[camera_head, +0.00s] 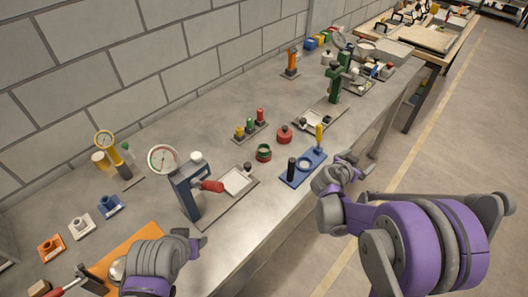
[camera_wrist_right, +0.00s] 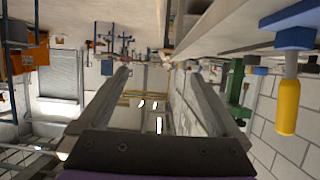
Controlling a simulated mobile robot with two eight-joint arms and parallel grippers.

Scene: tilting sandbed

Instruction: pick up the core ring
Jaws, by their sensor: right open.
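Two things look like rings, and I cannot tell which is the core ring. A pale ring lies on the blue base plate (camera_head: 291,181), between a black post (camera_head: 291,168) and a yellow-handled tool (camera_head: 319,136). A dark green and red ring-shaped piece (camera_head: 263,153) lies on the bench to its left. My right gripper (camera_head: 345,170) is just right of the blue plate, near the bench edge. In the right wrist view its fingers (camera_wrist_right: 164,88) are apart with nothing between them. My left gripper (camera_head: 194,241) is over the bench's front, low left; its jaw gap is unclear.
A red knobbed piece (camera_head: 284,135) stands behind the blue plate. A blue press with a dial (camera_head: 185,190) and red handle stands left, beside a tray (camera_head: 238,182). Colored pegs (camera_head: 250,128) and a green stand (camera_head: 334,83) are farther back. The yellow handle (camera_wrist_right: 287,108) shows in the wrist view.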

